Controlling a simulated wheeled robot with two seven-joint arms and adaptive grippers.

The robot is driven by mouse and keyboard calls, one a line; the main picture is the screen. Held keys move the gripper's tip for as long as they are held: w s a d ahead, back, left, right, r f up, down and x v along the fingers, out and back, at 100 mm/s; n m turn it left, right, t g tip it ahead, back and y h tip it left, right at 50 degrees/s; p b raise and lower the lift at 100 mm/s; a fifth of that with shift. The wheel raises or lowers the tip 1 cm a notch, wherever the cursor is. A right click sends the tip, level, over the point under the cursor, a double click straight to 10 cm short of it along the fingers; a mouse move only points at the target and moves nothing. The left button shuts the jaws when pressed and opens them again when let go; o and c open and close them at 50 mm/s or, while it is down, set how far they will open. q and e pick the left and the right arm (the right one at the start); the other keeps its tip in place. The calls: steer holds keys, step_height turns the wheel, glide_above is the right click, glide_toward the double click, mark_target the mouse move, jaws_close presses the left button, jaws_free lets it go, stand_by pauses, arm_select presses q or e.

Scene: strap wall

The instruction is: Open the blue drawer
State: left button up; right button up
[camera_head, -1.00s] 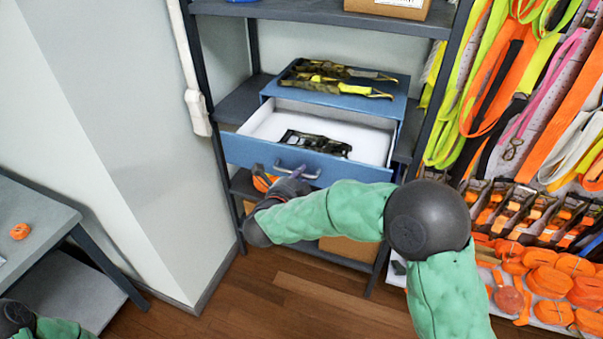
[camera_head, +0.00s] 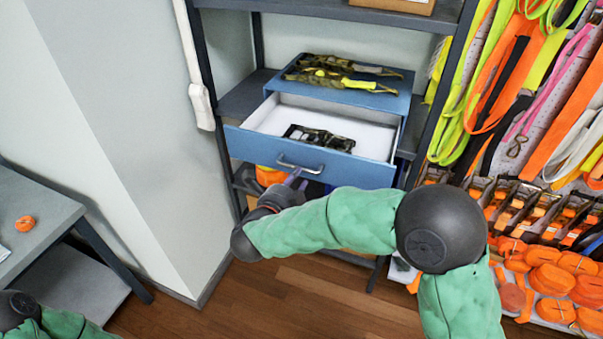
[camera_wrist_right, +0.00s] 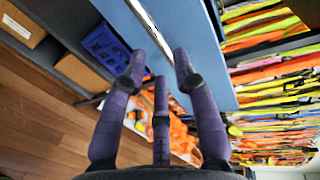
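The blue drawer (camera_head: 240,143) is pulled out of its blue cabinet (camera_head: 390,100) on the shelf; its white inside shows, with a dark camouflage strap (camera_head: 318,138) in it. The silver handle (camera_head: 301,168) is on its front. My right gripper (camera_head: 297,180) is just below and in front of the handle. In the right wrist view its purple fingers (camera_wrist_right: 160,68) are spread apart near the blue front (camera_wrist_right: 205,50), with nothing seen clamped between them. Whether a finger still touches the handle is unclear. My left gripper is outside the view; only part of my left arm shows.
Camouflage and yellow straps (camera_head: 340,75) lie on the cabinet. The dark shelf rack (camera_head: 245,97) surrounds it, with a blue bin (camera_wrist_right: 108,48) below. A wall of colourful straps (camera_head: 500,90) is at right, a grey table (camera_head: 35,225) at left. Wooden floor (camera_head: 280,300) is clear in front.

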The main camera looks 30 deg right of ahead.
steer(key=v, duration=0.6)
stand_by(0.4)
steer(key=w+a+f+n+t+y, duration=0.1)
steer(key=w+a+f+n+y, duration=0.15)
steer(key=f+n, duration=0.35)
steer(key=w+a+f+n+y, duration=0.1)
steer(key=w+f+n+y, duration=0.25)
steer(key=f, duration=0.45)
step_height(320, 180, down, 13)
steer(key=s+a+n+g+y, duration=0.2)
steer(key=a+n+y, duration=0.15)
steer(key=n, duration=0.35)
steer(key=s+a+f+n+g+y, duration=0.2)
steer(key=s+f+n+g+y, duration=0.1)
steer(key=s+f, duration=0.5)
steer(key=s+a+f+n+g+y, duration=0.3)
steer(key=s+f+n+g, duration=0.2)
steer(key=s+f, duration=0.4)
steer(key=s+n, duration=0.1)
steer(key=s, duration=0.3)
steer(key=shift+s+f+g, duration=0.2)
steer(key=shift+s+g, duration=0.15)
steer(key=shift+g, duration=0.05)
